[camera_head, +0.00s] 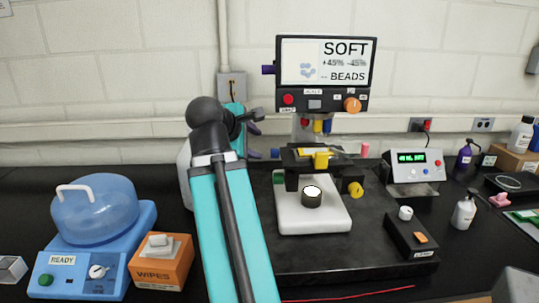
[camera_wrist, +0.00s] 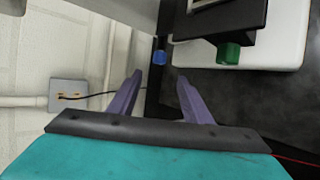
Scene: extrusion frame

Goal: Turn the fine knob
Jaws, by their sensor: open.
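A microscope with a screen (camera_head: 325,62) on top stands on a dark base. On its left side are a green knob (camera_head: 279,178) and a small blue knob (camera_head: 275,153). In the wrist view the blue knob (camera_wrist: 159,56) lies just beyond my fingertips, roughly in line with the gap between them. The green knob (camera_wrist: 229,53) is to its right there. I cannot read which one is labelled fine. My gripper (camera_wrist: 160,80) has purple fingers, open and empty, not visibly touching a knob. In the head view my gripper (camera_head: 254,141) is left of the microscope, partly behind my arm.
A yellow knob (camera_head: 355,188) is on the microscope's right side. The stage (camera_head: 315,158) carries a yellow part. A blue domed machine (camera_head: 94,215) and a wipes box (camera_head: 161,262) stand at the left. A wall outlet (camera_wrist: 68,94) with a cable is behind.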

